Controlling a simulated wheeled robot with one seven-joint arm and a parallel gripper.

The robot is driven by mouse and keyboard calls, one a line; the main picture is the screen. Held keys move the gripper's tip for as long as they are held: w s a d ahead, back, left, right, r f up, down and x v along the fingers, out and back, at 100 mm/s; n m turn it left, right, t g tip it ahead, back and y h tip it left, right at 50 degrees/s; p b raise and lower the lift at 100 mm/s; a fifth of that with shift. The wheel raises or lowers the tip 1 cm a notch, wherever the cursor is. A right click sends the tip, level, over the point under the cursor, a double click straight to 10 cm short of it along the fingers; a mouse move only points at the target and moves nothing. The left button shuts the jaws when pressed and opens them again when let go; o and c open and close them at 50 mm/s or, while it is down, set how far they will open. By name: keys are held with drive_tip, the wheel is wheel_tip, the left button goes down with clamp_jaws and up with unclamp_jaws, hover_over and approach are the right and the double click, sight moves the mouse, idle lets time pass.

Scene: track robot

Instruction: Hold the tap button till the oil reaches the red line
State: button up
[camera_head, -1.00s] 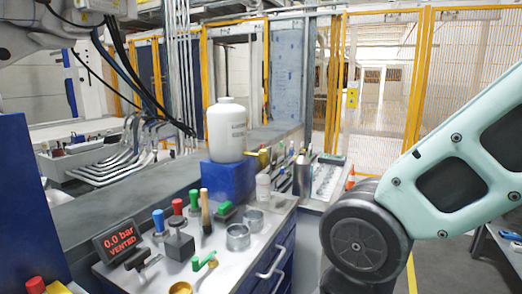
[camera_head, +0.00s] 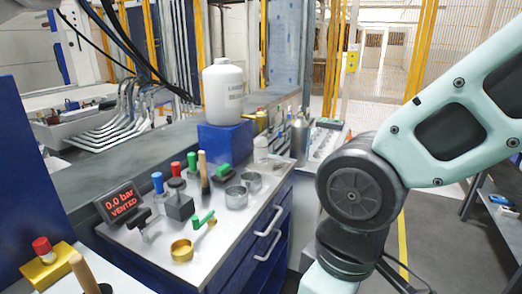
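No oil level or red line can be made out. Two open metal cups (camera_head: 236,198) stand in front of the block, and their insides look empty. My gripper is out of view; only my pale green arm shows at the right.
The bench top (camera_head: 150,246) holds a display (camera_head: 120,204) reading "0.0 bar VENTED", a brass cup (camera_head: 181,250), green-handled valves and coloured knobs. A silver bottle (camera_head: 299,138) stands at the back right. A yellow block with a red button (camera_head: 43,262) is at lower left.

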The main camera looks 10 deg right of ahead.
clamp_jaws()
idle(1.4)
